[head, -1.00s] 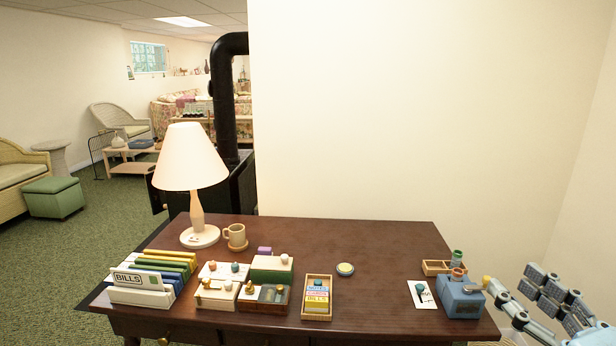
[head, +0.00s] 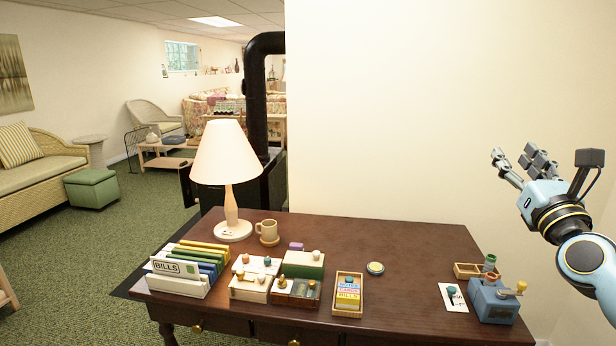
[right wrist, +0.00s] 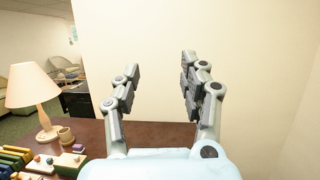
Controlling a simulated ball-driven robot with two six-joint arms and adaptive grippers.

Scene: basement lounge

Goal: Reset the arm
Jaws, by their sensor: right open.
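My right gripper (head: 522,166) is raised in the air at the right of the head view, above and behind the right end of the desk, in front of the pale wall. Its fingers point up and to the left. In the right wrist view my right gripper (right wrist: 160,90) shows its two fingers spread apart with nothing between them. It touches nothing on the desk. My left gripper is not in view.
The dark desk (head: 400,237) carries a lamp (head: 225,155), a mug (head: 266,229), a bills file rack (head: 180,284), several small boxes, a card tray (head: 348,312) and a blue box with a crank (head: 494,300). The desk's middle right is mostly clear.

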